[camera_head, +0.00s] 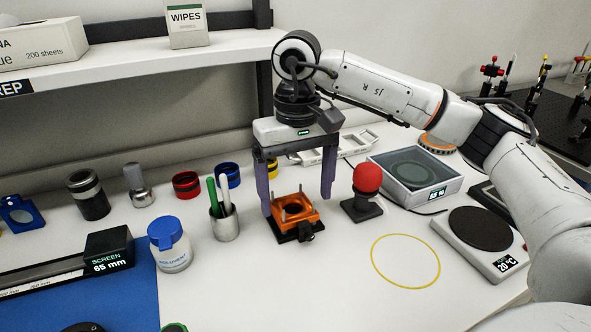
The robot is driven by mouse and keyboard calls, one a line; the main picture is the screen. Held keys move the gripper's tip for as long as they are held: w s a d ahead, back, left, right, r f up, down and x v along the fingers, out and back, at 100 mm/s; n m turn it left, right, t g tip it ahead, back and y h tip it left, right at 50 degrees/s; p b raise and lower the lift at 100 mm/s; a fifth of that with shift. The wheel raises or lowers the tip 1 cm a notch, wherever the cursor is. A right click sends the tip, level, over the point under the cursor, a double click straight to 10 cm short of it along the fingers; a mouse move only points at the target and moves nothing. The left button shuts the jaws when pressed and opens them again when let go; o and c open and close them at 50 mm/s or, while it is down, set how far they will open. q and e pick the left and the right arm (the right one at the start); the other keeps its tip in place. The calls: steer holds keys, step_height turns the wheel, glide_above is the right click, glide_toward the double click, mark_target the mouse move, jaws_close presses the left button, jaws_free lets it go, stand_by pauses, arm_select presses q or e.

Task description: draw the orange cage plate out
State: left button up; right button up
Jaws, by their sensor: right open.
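The orange cage plate (295,213) sits low on a black base on the white bench, with short metal rods standing up around it. My right gripper (298,202) comes down from above with its two purple-grey fingers spread wide. One finger is to the left of the plate and the other is behind its right side. The gripper is open and holds nothing that I can see. Whether a finger touches the plate cannot be told from this view. My left gripper is not in view.
A red ball on a black stand (367,178) is close on the right. A metal cup with pens (224,222) and a solvent jar (170,246) stand to the left. A yellow ring (373,262) marks clear bench at front right. A shelf (150,62) overhangs the back left.

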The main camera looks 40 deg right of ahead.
mark_target(296, 204)
step_height(296, 204, down, 2)
steer(key=shift+f, duration=0.1)
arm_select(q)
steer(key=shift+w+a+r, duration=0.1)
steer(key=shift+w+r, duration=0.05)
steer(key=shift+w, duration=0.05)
arm_select(e)
steer(key=shift+f, duration=0.4)
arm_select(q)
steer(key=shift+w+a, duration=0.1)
arm_select(e)
steer(key=c, duration=1.2)
steer(key=shift+r, duration=0.2)
